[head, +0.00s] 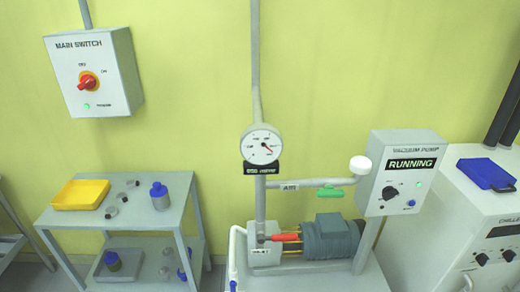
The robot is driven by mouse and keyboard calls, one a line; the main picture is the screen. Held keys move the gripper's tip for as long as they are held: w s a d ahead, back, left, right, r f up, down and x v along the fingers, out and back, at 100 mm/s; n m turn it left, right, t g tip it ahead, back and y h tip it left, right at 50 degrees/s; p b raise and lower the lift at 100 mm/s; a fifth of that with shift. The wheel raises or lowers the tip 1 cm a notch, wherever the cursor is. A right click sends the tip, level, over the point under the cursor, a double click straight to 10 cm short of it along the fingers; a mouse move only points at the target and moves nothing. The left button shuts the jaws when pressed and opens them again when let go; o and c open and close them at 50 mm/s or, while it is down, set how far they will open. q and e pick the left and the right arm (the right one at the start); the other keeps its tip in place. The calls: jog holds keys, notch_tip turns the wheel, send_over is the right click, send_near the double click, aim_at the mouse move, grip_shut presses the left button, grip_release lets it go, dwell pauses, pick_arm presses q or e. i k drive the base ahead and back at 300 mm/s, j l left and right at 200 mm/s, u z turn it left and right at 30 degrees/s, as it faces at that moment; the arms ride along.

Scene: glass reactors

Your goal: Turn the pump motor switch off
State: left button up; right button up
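The vacuum pump control box (409,172) stands on a post at the right. Its display reads RUNNING (410,163) and a small green lamp on it is lit. A black rotary switch (390,192) sits on the box's lower left, with a small blue button (411,203) to its right. The switch's exact pointer direction is too small to tell. The grey-blue pump motor (331,238) is on the bench below and left of the box. Neither of my grippers shows in the head view.
A main switch box (95,72) with a red knob hangs on the wall at left. A pressure gauge (261,145), green-handled valve (331,194) and red handle (284,237) are left of the pump box. A chiller (480,220) stands right. A cart (125,216) holds a yellow tray.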

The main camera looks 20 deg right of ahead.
aim_at(388, 193)
jog(key=z, duration=1.1)
